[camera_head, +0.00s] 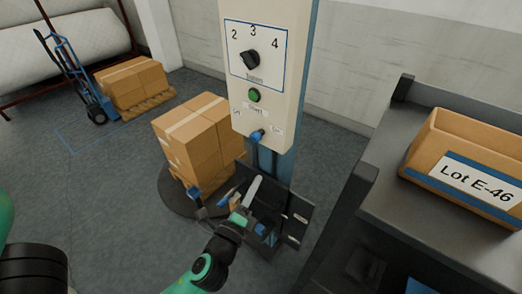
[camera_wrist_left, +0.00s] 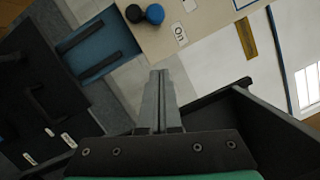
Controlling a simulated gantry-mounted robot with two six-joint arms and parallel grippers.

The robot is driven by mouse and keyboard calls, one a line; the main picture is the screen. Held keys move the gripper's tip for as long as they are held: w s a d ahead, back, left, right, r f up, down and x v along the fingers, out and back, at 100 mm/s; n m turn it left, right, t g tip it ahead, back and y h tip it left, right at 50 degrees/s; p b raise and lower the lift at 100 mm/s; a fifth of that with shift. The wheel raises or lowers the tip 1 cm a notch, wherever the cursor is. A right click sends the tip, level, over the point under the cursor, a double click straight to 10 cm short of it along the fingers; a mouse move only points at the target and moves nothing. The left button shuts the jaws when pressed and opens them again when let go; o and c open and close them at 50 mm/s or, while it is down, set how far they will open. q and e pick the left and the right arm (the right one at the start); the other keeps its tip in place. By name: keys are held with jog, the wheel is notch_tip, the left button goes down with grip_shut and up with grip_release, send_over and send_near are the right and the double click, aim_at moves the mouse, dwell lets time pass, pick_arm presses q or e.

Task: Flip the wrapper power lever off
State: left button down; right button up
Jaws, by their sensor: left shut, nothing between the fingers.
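The wrapper's power lever (camera_head: 257,136) has a blue knob and sits at the bottom of the beige control box (camera_head: 268,75). An "On" label is printed to its right, and a small label is at its left. In the left wrist view the lever's blue knob (camera_wrist_left: 155,13) is at the top edge, near the "On" label (camera_wrist_left: 180,35). My left gripper (camera_head: 254,183) is shut and empty, below the lever and apart from it. Its closed fingers (camera_wrist_left: 158,78) point up toward the box in the wrist view. My right gripper is not in view.
The box also has a dial (camera_head: 249,59) and a green button (camera_head: 254,95). Stacked cartons (camera_head: 200,140) stand on a dark turntable behind my left gripper. A dark shelf (camera_head: 440,190) with a lot-labelled bin (camera_head: 470,165) is at the right. Another carton pallet (camera_head: 135,85) is at back left.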

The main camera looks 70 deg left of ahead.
aim_at(255, 137)
pick_arm(q)
jog(key=w+a+r+p, duration=0.2)
jog(key=w+a, duration=0.3)
jog(key=a, duration=0.4)
jog(key=shift+a+r+p, duration=0.2)
jog(key=shift+r+p, duration=0.05)
jog(key=shift+p, duration=0.2)
jog(key=shift+w+d, duration=0.1)
